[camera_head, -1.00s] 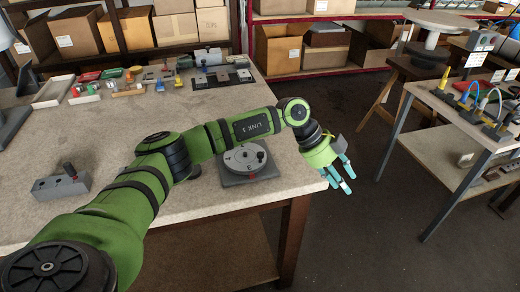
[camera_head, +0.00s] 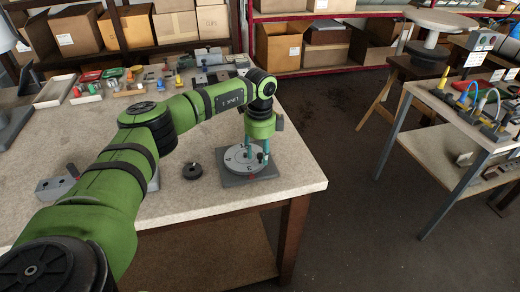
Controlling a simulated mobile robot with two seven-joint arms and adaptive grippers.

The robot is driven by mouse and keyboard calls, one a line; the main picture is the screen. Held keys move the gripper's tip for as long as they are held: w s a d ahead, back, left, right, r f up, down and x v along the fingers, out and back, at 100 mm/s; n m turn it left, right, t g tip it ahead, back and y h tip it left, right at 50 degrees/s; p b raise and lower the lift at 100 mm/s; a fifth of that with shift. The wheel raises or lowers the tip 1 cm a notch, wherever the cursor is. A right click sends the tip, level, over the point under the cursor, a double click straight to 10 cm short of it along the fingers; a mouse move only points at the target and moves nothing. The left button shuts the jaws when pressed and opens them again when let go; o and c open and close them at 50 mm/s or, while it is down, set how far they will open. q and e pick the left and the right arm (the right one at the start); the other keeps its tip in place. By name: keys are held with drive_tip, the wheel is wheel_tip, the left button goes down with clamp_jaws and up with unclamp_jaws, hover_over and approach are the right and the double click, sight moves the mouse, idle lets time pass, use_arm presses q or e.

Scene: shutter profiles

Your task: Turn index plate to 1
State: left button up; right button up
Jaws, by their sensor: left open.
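The index plate (camera_head: 236,163) is a round light-grey disc with dark marks. It sits on a dark grey square base (camera_head: 236,181) near the front right corner of the workbench. A small red mark shows at the disc's front edge. My left gripper (camera_head: 258,158) points down over the right part of the disc, its teal fingers apart. The dark knob on the disc is hidden by the fingers, so I cannot tell whether they touch it. The marks are too small to read surely. My right gripper is not in view.
A black round part (camera_head: 192,171) lies left of the plate on the workbench (camera_head: 290,180). A grey block (camera_head: 56,188) stands at the left, partly behind my arm. Small coloured parts and trays line the back. The bench's right edge is close to the plate.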

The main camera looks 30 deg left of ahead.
use_arm(q)
drive_tip(key=shift+c, duration=0.4)
clamp_jaws()
drive_tip(key=shift+s+m, duration=0.1)
drive_tip(key=shift+m, duration=0.2)
